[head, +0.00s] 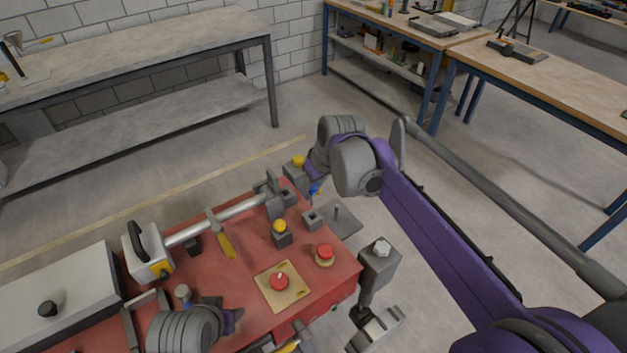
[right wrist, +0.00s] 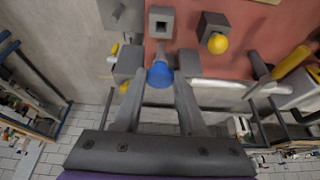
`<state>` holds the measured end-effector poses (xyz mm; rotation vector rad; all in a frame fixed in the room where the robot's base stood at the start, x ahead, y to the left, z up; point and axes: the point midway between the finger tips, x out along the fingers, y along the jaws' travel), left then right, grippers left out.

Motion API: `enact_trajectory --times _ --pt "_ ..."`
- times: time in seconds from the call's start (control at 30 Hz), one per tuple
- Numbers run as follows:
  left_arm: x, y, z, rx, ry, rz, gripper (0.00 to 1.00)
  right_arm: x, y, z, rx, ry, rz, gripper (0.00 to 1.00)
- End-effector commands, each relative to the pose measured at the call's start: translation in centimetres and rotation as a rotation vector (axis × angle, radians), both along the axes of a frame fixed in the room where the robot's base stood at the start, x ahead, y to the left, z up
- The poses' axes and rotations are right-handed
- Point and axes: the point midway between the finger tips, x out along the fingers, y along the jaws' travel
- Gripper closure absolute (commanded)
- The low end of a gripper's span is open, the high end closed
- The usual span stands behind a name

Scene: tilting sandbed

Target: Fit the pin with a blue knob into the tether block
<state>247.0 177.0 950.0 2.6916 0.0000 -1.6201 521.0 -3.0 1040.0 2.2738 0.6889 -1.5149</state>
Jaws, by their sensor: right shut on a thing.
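The pin's blue knob (head: 315,190) is at the end of my right arm, and it shows in the right wrist view (right wrist: 160,74). My right gripper (right wrist: 158,82) is shut on this knob.
A yellow-knobbed block (head: 281,236) stands beside the holed block; another yellow knob (head: 298,160) is near my right wrist. A red button (head: 325,255), a red knob on a tan plate (head: 279,281) and a clamped pipe (head: 225,215) are on the red table (head: 215,272).

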Motion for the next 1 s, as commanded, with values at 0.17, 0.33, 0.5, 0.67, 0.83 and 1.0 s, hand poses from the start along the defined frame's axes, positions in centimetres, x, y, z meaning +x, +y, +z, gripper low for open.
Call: enact_trajectory --times 0.17,0.33,0.5,0.67,0.83,1.0 --pt "0.1 0.0 0.1 0.0 -0.001 0.0 0.5 -0.1 -0.1 -0.1 0.0 0.0 0.0 1.0" --pt "-0.2 0.0 -0.6 0.0 0.004 0.0 0.5 -0.1 -0.1 -1.1 0.001 0.002 -0.001 1.0" --pt "-0.5 0.0 -1.6 0.0 0.011 0.0 0.5 -0.1 -0.1 -2.6 0.001 0.002 -0.001 1.0" --pt "-0.8 0.0 -2.4 0.0 0.015 0.0 0.5 -0.1 -0.1 -3.8 0.001 0.002 -0.001 1.0" --pt "-0.9 0.0 -2.7 0.0 0.017 0.0 0.5 -0.1 -0.1 -4.4 0.0 0.0 0.0 1.0" --pt "-0.9 0.0 -2.7 0.0 0.017 0.0 0.5 0.0 -0.1 -4.3 0.0 0.0 0.0 1.0"
